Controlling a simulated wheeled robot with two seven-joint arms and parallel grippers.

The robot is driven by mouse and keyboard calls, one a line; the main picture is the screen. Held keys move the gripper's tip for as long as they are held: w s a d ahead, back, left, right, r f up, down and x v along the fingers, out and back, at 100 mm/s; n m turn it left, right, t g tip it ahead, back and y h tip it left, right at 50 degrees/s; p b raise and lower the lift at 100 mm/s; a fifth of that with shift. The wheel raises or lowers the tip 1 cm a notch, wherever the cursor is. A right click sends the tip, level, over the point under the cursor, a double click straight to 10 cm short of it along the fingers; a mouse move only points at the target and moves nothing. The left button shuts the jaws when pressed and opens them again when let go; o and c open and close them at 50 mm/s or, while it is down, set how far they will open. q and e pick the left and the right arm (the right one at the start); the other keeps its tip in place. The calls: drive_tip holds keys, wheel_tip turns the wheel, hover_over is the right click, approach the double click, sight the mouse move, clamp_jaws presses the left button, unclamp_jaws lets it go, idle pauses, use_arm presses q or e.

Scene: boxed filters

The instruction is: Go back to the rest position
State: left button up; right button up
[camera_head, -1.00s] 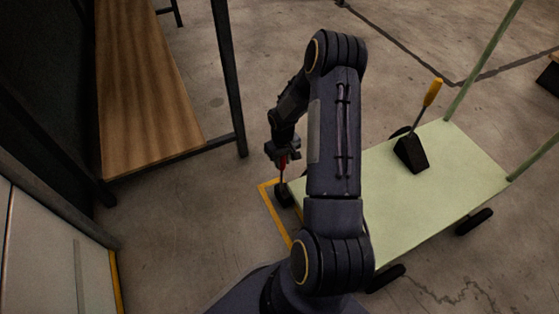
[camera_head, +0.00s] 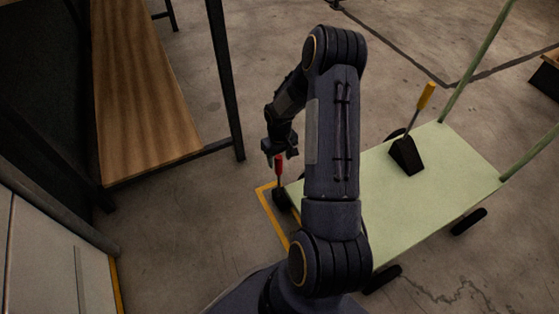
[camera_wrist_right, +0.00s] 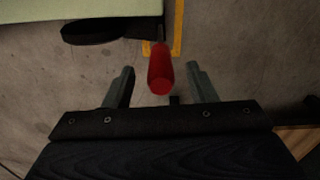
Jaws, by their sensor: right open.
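My right gripper (camera_head: 279,153) is open at the end of my arm in the head view, just above a red-handled tool (camera_head: 278,167). The tool has a dark base (camera_head: 282,199) at the left corner of the green cart, near a yellow floor line. In the right wrist view the red handle (camera_wrist_right: 160,70) shows between the two spread fingers of my right gripper (camera_wrist_right: 160,85), with gaps on both sides. My left gripper is not in view.
A pale green cart (camera_head: 455,170) with upright posts stands at the right. A yellow-handled tool with a black block (camera_head: 407,154) is on it. A wooden bench (camera_head: 145,90) with dark legs stands at the left. Concrete floor (camera_head: 265,40) is open at the back.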

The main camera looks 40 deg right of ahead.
drive_tip(key=shift+r+p, duration=0.55)
drive_tip(key=shift+r, duration=1.45)
drive_tip(key=shift+r, duration=0.15)
drive_tip(key=s+a+r+t, duration=0.1)
drive_tip(key=s+a+r, duration=0.1)
drive_tip(key=a+r, duration=0.5)
drive_tip(key=s+a+r+t, duration=0.2)
drive_tip(key=a+r, duration=0.1)
drive_tip(key=r, duration=0.9)
drive_tip(key=s+a+r+n+t+y, duration=0.1)
drive_tip(key=s+a+r+y, duration=0.1)
drive_tip(key=s+a+r, duration=0.35)
drive_tip(key=s+a+r+t+y, duration=0.2)
drive_tip(key=s+a, duration=0.5)
drive_tip(key=s, duration=0.2)
wheel_tip(320, 180, up, 34)
drive_tip(key=p, duration=3.4)
drive_tip(key=shift+w+a+r+p, duration=0.15)
drive_tip(key=shift+a+p, duration=0.05)
drive_tip(key=shift+p, duration=0.1)
